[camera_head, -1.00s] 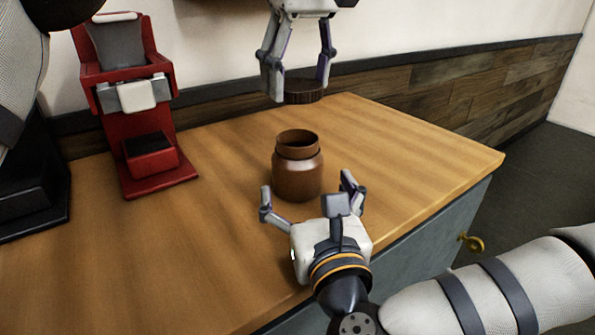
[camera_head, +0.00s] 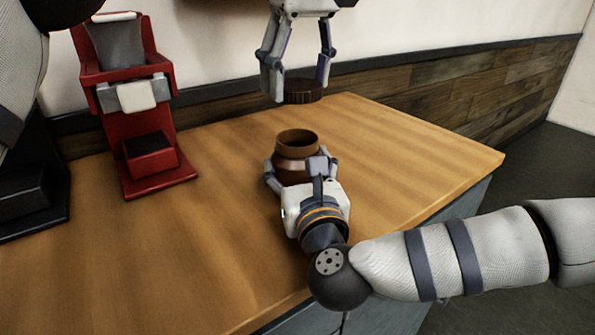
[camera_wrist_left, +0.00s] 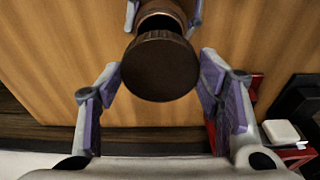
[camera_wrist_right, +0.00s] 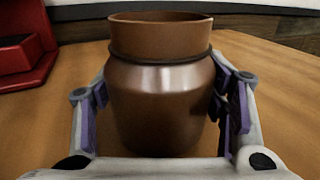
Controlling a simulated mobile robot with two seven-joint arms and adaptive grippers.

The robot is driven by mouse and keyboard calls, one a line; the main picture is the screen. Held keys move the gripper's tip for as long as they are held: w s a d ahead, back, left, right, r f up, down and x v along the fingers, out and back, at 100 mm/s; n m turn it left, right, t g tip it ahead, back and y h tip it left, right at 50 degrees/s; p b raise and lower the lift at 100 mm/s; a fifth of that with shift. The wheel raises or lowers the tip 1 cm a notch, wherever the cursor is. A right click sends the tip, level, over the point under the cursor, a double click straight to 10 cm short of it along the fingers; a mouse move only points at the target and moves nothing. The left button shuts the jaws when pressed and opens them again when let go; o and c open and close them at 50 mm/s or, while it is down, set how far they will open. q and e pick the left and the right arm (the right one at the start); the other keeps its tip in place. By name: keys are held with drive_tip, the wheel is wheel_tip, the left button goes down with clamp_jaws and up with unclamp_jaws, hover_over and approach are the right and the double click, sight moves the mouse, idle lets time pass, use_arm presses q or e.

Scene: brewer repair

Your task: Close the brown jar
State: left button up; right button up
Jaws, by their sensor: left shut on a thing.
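The brown jar (camera_head: 297,145) stands upright on the wooden counter with its mouth open and uncovered. A dark brown round lid (camera_head: 304,93) hangs level above and behind it, held in my left gripper (camera_head: 297,84), which is shut on it. In the left wrist view the lid (camera_wrist_left: 160,68) sits between the fingers, with the jar partly hidden beyond it. My right gripper (camera_head: 298,178) is low at the jar's near side. In the right wrist view its open fingers stand on both sides of the jar (camera_wrist_right: 160,105), close to its wall; firm contact cannot be told.
A red brewer (camera_head: 140,110) stands at the back left of the counter (camera_head: 220,230), with a black object (camera_head: 30,190) left of it. The counter is clear around the jar. Its edge runs along the right and front.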

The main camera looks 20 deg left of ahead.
use_arm(q)
drive_tip(key=shift+f, duration=0.1)
use_arm(e)
drive_tip(key=c, duration=0.5)
use_arm(q)
drive_tip(key=shift+f, duration=2.4)
drive_tip(key=shift+f, duration=0.1)
drive_tip(key=shift+f, duration=0.8)
drive_tip(key=shift+f, duration=0.5)
use_arm(e)
clamp_jaws()
use_arm(q)
drive_tip(key=m, duration=0.3)
drive_tip(key=shift+s+f+h, duration=0.1)
drive_tip(key=shift+h, duration=0.2)
drive_tip(key=m, duration=0.7)
drive_tip(key=shift+a+h, duration=0.15)
drive_tip(key=shift+h, duration=0.25)
drive_tip(key=m+h, duration=0.1)
drive_tip(key=m, duration=0.6)
drive_tip(key=shift+a, duration=0.1)
